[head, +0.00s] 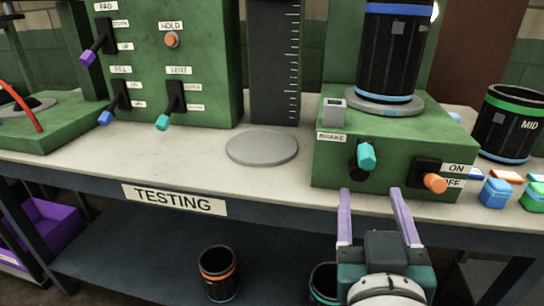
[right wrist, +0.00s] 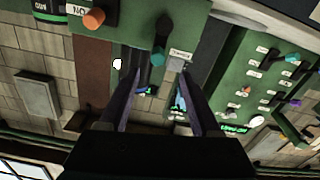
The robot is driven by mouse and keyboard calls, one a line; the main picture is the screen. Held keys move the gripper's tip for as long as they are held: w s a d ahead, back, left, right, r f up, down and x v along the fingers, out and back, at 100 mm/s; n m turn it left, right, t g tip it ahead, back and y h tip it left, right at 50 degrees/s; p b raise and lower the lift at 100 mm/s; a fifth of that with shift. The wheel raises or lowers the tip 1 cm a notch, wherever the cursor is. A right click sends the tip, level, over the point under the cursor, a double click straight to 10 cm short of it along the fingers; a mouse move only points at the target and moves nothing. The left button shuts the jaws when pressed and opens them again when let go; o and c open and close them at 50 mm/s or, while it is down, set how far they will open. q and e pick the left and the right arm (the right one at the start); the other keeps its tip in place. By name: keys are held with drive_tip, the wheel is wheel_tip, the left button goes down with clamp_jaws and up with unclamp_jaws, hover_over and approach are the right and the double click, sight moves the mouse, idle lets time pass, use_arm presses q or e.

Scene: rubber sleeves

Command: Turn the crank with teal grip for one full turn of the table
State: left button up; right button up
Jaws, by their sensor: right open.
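The crank with teal grip (head: 366,156) is on the front face of a green box (head: 410,150). It also shows in the right wrist view (right wrist: 158,56), just past my fingertips. The turntable (head: 372,106) on top of this box is a grey disc bearing a tall black sleeve (head: 388,50) with blue bands. My right gripper (head: 370,190) is open and empty, its two lilac fingers pointing at the box front, below the teal grip in the head view. The fingers appear apart from the grip. My left gripper is not in view.
An orange-tipped ON/OFF switch (head: 435,183) sits right of the crank. A BRAKE label (head: 332,137) and small grey block (head: 333,112) are at left. Another teal-tipped lever (head: 163,122), marked VENT, is on the panel. A black MID sleeve (head: 508,125) stands right. A grey disc (head: 262,148) lies on the bench.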

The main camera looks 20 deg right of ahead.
sight(367, 165)
drive_tip(key=b+x, duration=0.1)
drive_tip(key=x, duration=0.8)
drive_tip(key=shift+w+d+r, duration=0.1)
drive_tip(key=shift+w+d, duration=0.1)
drive_tip(key=shift+d, duration=0.15)
clamp_jaws()
